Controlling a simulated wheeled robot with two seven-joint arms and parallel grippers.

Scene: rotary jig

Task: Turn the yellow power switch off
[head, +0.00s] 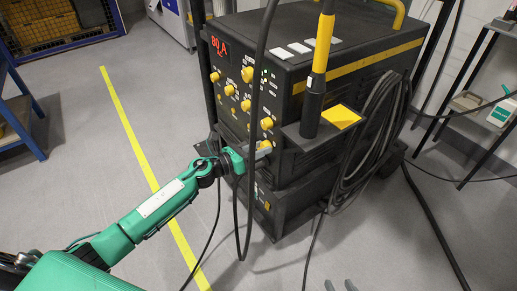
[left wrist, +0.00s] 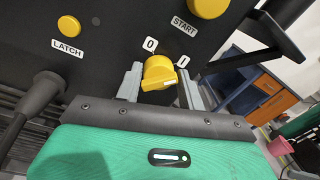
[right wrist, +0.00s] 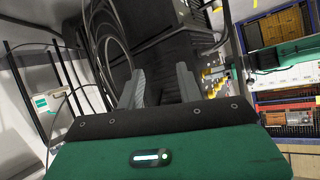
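The yellow power switch (left wrist: 160,72) is a rotary knob on the dark front panel, with a "0" label above it and a "1" label at its upper right. My left gripper (left wrist: 160,88) is open, with one finger on each side of the knob. Any contact is too close to tell. In the head view my left gripper (head: 262,149) is at the lower front of the black machine (head: 325,85) and mostly hides the switch. My right gripper (right wrist: 160,88) is open and empty; only its fingertips (head: 340,286) show at the bottom edge of the head view.
A yellow START button (left wrist: 208,6) and a yellow LATCH button (left wrist: 69,26) are near the switch. A black cable (head: 253,120) hangs across the panel by my left gripper. A torch with a yellow band (head: 322,50) stands at the right corner. Coiled cable (head: 375,130) hangs on the side.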

